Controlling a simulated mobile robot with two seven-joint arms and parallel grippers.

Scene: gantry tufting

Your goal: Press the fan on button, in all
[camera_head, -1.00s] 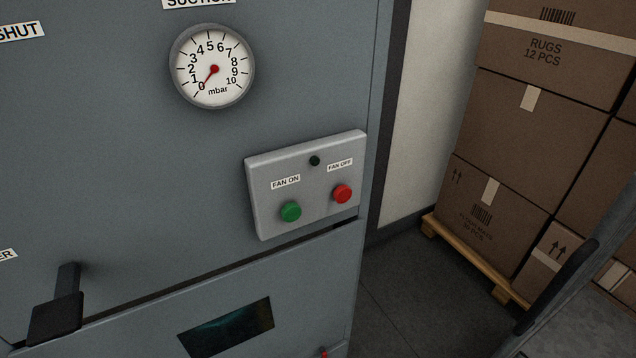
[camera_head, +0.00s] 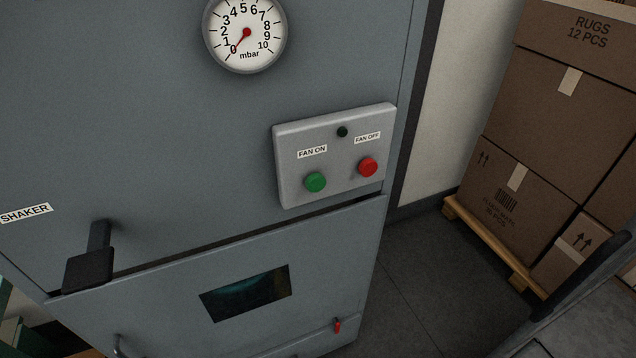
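The green fan on button (camera_head: 315,182) sits on a light grey control box (camera_head: 335,155) on the front of a grey cabinet (camera_head: 150,110). A FAN ON label is above it. The red fan off button (camera_head: 368,167) is to its right on the same box. A small dark lamp (camera_head: 342,132) above the buttons looks unlit. The round suction gauge (camera_head: 245,33) has its red needle near 0 mbar. Neither of my grippers shows in the head view.
A black shaker handle (camera_head: 92,262) sticks out at the left. A drawer or door with a dark window (camera_head: 246,293) and a small red catch (camera_head: 337,327) is below. Stacked cardboard boxes (camera_head: 545,120) on a wooden pallet (camera_head: 490,240) stand at the right. Bare floor (camera_head: 420,280) lies between.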

